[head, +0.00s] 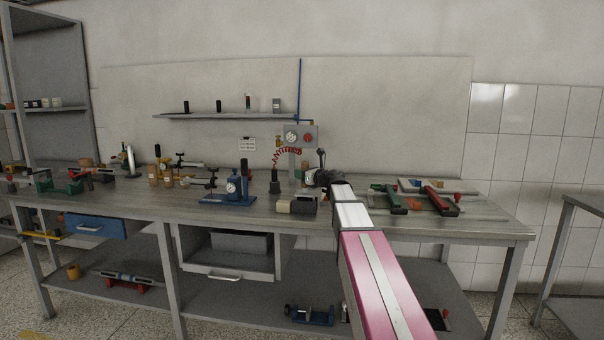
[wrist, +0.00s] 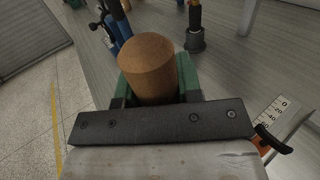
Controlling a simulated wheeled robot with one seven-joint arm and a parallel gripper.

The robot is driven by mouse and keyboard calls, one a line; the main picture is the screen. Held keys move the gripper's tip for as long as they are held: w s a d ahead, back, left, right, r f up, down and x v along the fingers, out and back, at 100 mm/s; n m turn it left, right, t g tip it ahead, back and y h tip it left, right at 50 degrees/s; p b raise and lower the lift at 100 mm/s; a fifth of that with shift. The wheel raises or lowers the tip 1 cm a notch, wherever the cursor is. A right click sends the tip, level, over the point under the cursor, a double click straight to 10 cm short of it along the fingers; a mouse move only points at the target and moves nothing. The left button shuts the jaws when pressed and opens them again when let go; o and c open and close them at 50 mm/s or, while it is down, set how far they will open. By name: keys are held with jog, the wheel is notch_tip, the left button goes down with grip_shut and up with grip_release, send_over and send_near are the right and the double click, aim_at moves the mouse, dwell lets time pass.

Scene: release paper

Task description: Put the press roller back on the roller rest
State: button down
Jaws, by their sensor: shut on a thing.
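A brown cylinder with a smooth rounded end, which looks like the handle of the press roller (wrist: 147,66), is between the green-sided fingers of my gripper (wrist: 150,98) in the wrist view. My gripper is shut on it. The rest of the held thing is hidden behind the dark bar of the gripper. In the head view my gripper (head: 318,179) is over the back middle of the bench, in front of the gauge box, and the held thing cannot be made out. I cannot tell for sure which thing is the roller rest.
A black-and-cream block (head: 297,205) lies near the bench's front edge. Green and red tools (head: 436,198) lie to the right.

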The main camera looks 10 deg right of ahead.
jog(key=shift+f, duration=0.8)
jog(key=c, duration=0.7)
grip_release()
jog(key=v, duration=1)
jog(key=shift+s+d, duration=0.25)
jog(key=shift+s, duration=0.05)
